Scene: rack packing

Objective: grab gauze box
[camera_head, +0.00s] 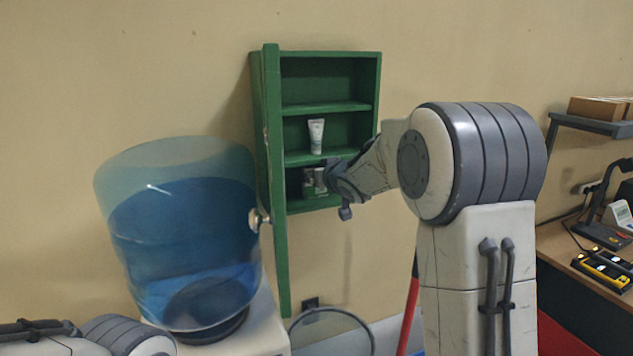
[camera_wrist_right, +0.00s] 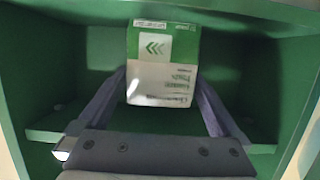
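The gauze box (camera_wrist_right: 163,62) is white and green with printed text. It stands in the lowest compartment of the green wall cabinet (camera_head: 376,95) and shows partly in the head view (camera_head: 308,183), next to my right gripper. My right gripper (camera_wrist_right: 162,80) reaches into that compartment, with one finger on each side of the box. The fingers look spread around it, and I see no clear grip; the far side of the box is hidden. My left gripper is out of view.
The cabinet door (camera_head: 274,190) is swung open on the left. A white tube (camera_head: 316,136) stands on the middle shelf. A large blue water bottle (camera_head: 185,235) is left of the door. A desk (camera_head: 580,262) with devices is at right.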

